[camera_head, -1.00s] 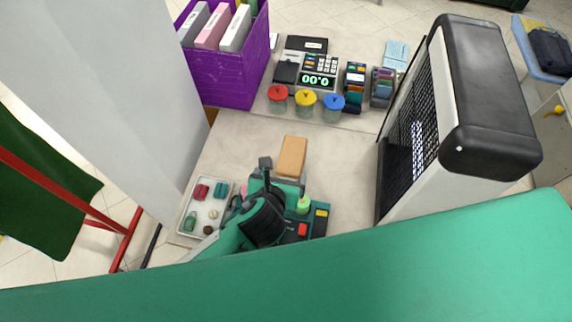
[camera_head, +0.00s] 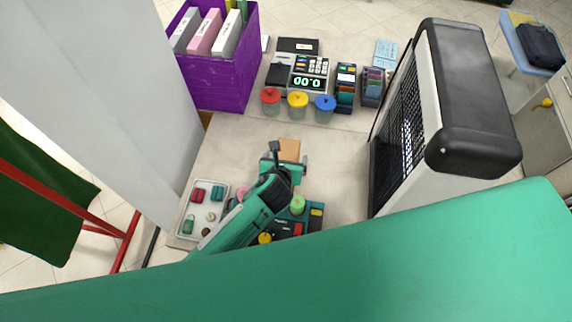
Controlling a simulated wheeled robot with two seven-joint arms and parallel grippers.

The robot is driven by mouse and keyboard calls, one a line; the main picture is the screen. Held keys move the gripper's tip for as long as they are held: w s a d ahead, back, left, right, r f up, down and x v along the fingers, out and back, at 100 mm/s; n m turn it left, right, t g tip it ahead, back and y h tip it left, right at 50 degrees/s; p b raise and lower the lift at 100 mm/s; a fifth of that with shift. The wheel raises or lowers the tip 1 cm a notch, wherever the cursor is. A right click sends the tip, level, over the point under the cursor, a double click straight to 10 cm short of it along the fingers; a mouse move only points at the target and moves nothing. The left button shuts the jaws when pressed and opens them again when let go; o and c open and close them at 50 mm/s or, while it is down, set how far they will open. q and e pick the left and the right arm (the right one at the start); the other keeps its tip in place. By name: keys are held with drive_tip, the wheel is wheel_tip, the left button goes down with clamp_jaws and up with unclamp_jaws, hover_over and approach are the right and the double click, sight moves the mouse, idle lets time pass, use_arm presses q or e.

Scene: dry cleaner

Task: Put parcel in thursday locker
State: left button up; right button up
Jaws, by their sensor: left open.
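A tan-brown box, which looks like the parcel (camera_head: 289,148), lies on the counter near the middle of the view. My left gripper (camera_head: 287,160) is open over the parcel's near part and hides some of it. One dark finger shows at the parcel's left side. I cannot tell whether the fingers touch it. No locker marked Thursday can be made out. My right gripper is not in view.
A tray of small items (camera_head: 186,228) lies left of my arm, and a dark organiser (camera_head: 316,222) lies right of it. Behind are lidded jars (camera_head: 298,106), a register (camera_head: 309,72) and a purple bin (camera_head: 222,85). A black-and-white machine (camera_head: 468,95) stands at right.

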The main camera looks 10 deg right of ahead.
use_arm(q)
drive_tip(key=shift+w+d+f, duration=0.15)
drive_tip(key=shift+w+f, duration=0.25)
drive_tip(key=shift+w, duration=0.15)
drive_tip(key=shift+r, duration=0.1)
drive_tip(key=c, duration=1.9)
